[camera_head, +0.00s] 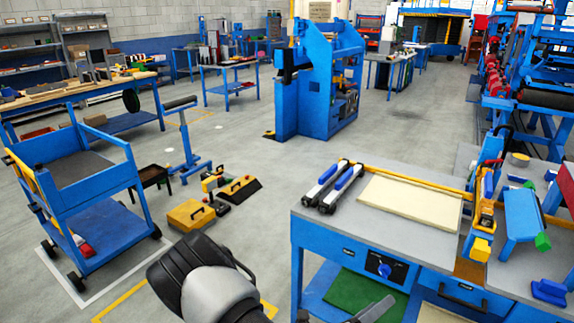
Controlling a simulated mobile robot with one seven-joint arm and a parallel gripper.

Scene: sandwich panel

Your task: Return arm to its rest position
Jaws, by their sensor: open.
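My own arm link (208,282), black with a pale grey cover, rises from the bottom edge over open floor. Two grey tips at the bottom edge appear to be my gripper's fingers (338,314). They stand wide apart with nothing seen between them, in front of the workbench's lower part. The rest of the gripper is cut off by the picture's lower edge. The blue workbench (310,238) has a pale yellow panel (410,202) lying flat on its grey top. Two black-and-silver tools (330,187) with a blue part lie left of the panel.
A blue and yellow clamp-like device (484,205) stands right of the panel. A blue cart (92,195) stands at left. A yellow case (191,214) and a black case (240,189) are on the floor. A blue machine (310,95) stands behind. The central floor is mostly clear.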

